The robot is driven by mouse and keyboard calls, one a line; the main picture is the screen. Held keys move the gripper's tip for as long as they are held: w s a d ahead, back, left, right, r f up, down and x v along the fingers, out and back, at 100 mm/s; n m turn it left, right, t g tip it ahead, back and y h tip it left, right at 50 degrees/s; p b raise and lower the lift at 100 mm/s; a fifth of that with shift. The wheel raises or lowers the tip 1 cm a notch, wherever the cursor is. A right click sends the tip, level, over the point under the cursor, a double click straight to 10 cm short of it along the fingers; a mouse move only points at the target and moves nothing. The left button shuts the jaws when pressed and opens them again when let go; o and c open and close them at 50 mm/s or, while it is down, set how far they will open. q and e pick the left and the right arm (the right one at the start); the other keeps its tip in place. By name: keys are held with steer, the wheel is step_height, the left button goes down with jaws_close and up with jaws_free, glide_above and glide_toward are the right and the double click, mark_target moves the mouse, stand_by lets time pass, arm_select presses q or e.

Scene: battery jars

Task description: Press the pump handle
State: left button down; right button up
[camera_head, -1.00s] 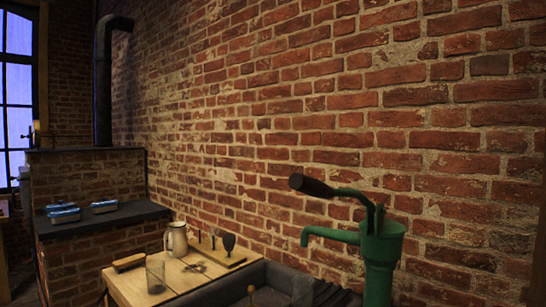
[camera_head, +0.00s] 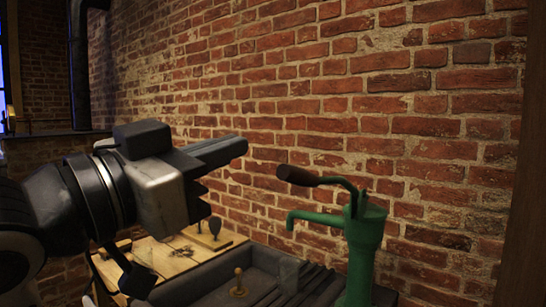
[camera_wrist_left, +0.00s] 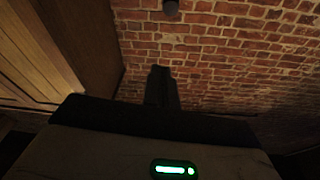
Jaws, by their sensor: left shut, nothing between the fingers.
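The green pump (camera_head: 363,240) stands at the right in the head view, in front of the brick wall. Its handle has a dark grip (camera_head: 298,175) that points left and is raised above the spout (camera_head: 312,217). My left gripper (camera_head: 243,147) comes in from the left, with its fingers shut and empty. Its tips are to the left of the grip and a little higher in the picture, apart from it. The left wrist view shows the shut fingers (camera_wrist_left: 161,72) against the wall. A dark round end at its top edge (camera_wrist_left: 171,7) may be the handle grip. My right gripper is not seen.
A dark sink (camera_head: 205,274) with a wooden-handled plug (camera_head: 238,284) lies below the spout. A wooden board (camera_head: 172,262) with a brush (camera_head: 124,245) and small tools adjoins it at left. The brick wall (camera_head: 420,120) runs close behind the pump.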

arm_select(q)
steer(key=shift+w, duration=0.1)
steer(key=w+d+f+p, duration=0.2)
steer(key=w+d+p, duration=0.1)
steer(key=w+d, duration=0.2)
steer(key=shift+w+d, duration=0.15)
steer(key=shift+w, duration=1.05)
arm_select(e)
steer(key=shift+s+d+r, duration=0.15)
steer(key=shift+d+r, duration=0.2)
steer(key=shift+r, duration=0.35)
arm_select(q)
steer(key=shift+f, duration=0.1)
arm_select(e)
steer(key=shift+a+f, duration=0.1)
